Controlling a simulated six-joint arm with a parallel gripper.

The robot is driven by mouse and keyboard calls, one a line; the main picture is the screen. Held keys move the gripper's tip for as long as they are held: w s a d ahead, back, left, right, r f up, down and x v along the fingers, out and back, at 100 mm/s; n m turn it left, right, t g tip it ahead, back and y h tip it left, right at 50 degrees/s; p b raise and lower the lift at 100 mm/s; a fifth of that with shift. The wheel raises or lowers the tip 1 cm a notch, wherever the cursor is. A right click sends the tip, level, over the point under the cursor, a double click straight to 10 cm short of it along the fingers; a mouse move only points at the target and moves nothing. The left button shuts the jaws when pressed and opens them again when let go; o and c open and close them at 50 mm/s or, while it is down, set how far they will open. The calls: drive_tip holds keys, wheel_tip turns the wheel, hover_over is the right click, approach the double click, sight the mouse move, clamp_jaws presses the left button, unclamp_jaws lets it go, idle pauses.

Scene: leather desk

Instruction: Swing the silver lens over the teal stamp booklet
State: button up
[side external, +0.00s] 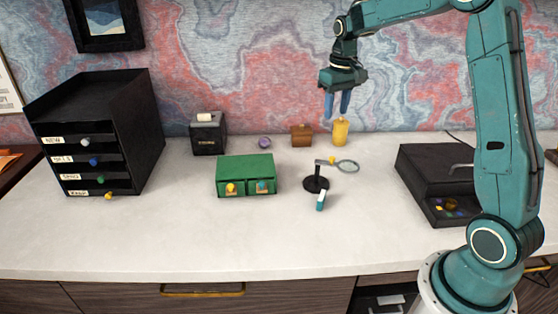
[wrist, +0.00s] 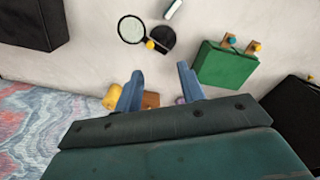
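In the side view the lens points right of the stand. It also shows in the wrist view (wrist: 131,30). The small teal booklet (side external: 320,200), with a pale end, lies just in front of the stand, apart from the lens. It shows at the top of the wrist view (wrist: 173,9). My gripper (side external: 338,115) is open and empty, high above the back of the desk, behind the lens.
A green two-drawer box (side external: 246,175) stands left of the stand. A yellow container (side external: 340,132), brown box (side external: 302,135) and purple item (side external: 264,142) line the back. A black case (side external: 437,180) is right, a black drawer unit (side external: 100,130) far left. The front desk is clear.

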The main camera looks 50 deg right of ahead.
sight(332, 157)
drive_tip(key=shift+g, duration=0.3)
drive_tip(key=d+f, duration=0.1)
drive_tip(key=w+d+f, duration=0.1)
drive_tip(key=d+f, duration=0.1)
drive_tip(key=f, duration=0.1)
drive_tip(key=shift+w+d, duration=0.35)
drive_tip(key=shift+f, duration=0.1)
wheel_tip(332, 157, down, 14)
drive_tip(key=shift+r, duration=0.25)
clamp_jaws()
